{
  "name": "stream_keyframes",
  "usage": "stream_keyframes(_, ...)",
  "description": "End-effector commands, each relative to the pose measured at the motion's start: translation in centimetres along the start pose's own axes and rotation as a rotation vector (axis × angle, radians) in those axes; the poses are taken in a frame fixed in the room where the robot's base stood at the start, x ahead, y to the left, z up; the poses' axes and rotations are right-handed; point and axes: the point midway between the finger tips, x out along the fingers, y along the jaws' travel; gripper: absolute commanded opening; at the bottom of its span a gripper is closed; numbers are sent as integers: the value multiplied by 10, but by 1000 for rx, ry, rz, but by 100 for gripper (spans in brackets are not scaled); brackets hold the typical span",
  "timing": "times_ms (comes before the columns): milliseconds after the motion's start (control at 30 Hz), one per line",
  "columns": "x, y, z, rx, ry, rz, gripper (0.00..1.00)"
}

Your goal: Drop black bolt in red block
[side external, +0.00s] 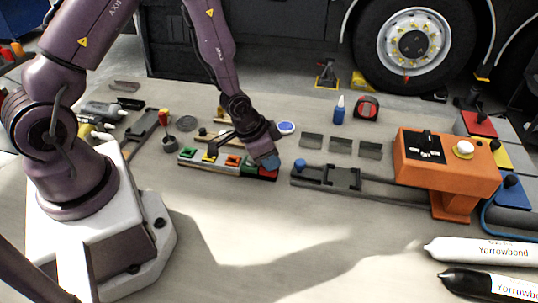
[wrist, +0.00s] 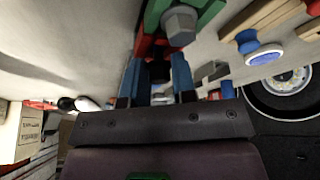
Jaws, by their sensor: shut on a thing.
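The red block (side external: 267,174) is at the right end of a row of coloured blocks, just under my gripper (side external: 268,163). In the wrist view the red block (wrist: 146,46) shows just beyond the fingertips, partly covered by them. My gripper (wrist: 158,82) has blue fingers and is shut on the black bolt (wrist: 158,71), which appears as a dark piece between them. The bolt's lower end is at or very near the red block; I cannot tell whether it is inside the hole. In the side view the fingers hide the bolt.
A green block with a grey hex bolt (wrist: 180,24) is beside the red block. Grey rail fixtures (side external: 335,178) and an orange control box (side external: 447,160) stand to the right. A blue-and-white disc (side external: 286,128) lies behind the gripper.

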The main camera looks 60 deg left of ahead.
Motion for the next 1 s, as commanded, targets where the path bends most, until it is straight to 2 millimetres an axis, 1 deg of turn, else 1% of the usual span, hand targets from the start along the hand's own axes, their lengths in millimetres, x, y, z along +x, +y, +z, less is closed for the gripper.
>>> stream_keyframes(67, 0, 0, 0, 0, 0, 0, 2)
stream_keyframes(100, 0, 0, 0, 0, 0, 0, 27)
stream_keyframes(167, 0, 0, 0, 0, 0, 0, 41)
stream_keyframes(200, 0, 0, 0, 0, 0, -1, 50)
stream_keyframes(233, 0, -1, 0, -1, 0, -1, 55)
stream_keyframes(533, 0, -2, 0, -3, 0, -3, 55)
stream_keyframes(567, 0, -2, 0, -3, 0, -3, 59)
stream_keyframes(600, 0, -2, 0, -2, 0, -3, 68)
stream_keyframes(633, 0, -2, 0, -2, 0, -3, 73)
stream_keyframes(867, 0, -1, 0, -1, 0, -1, 73)
stream_keyframes(1000, -4, -1, -2, 0, 2, -1, 73)
